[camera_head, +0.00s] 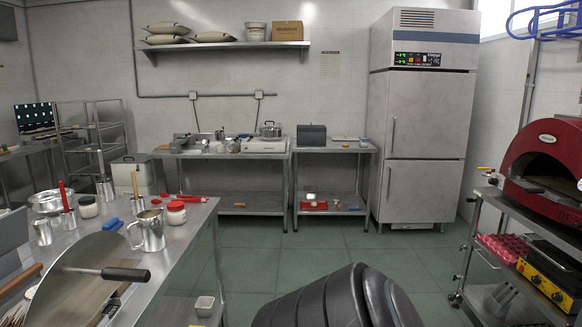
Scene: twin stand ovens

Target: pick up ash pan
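I cannot pick out an ash pan for certain in the head view. A red domed oven (545,172) with an open arched mouth stands on a metal cart at the right edge. A second oven is not clearly in view. Neither of my grippers shows in the frame, so what they hold is hidden.
A steel table (180,235) at left carries a large metal peel (75,280), a jug (149,230) and jars. A tall steel fridge (425,120) and a back bench (250,152) line the far wall. Dark rounded shapes (335,300) fill the bottom middle. Green floor (330,248) is clear beyond.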

